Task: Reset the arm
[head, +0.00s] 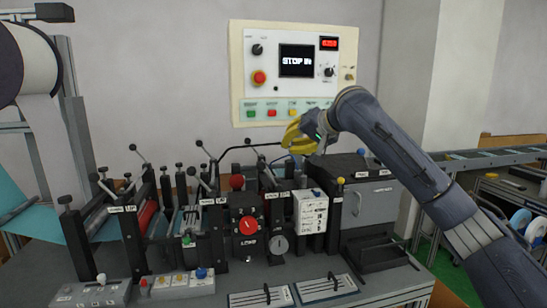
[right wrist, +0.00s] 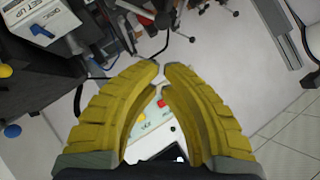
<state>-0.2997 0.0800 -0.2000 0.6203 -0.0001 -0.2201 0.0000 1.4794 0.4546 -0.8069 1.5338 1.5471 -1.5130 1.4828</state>
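My right arm comes in from the right in the head view. Its yellow gripper (head: 299,137) is in the air above the machine, in front of the lower edge of the wall control panel (head: 340,75). In the right wrist view the two ribbed yellow fingers (right wrist: 161,70) curve inward and their tips almost meet, with nothing seen held between them. Part of the control panel with coloured buttons (right wrist: 157,116) shows behind the fingers, apart from them. My left gripper is in neither view.
The machine (head: 245,225), with upright levers, knobs and a red dial, stands below the gripper. A grey box (head: 370,200) is under my right forearm. A white roll (head: 20,65) is at the left. A conveyor (head: 490,160) runs at the right. Air above the machine's left half is mostly free.

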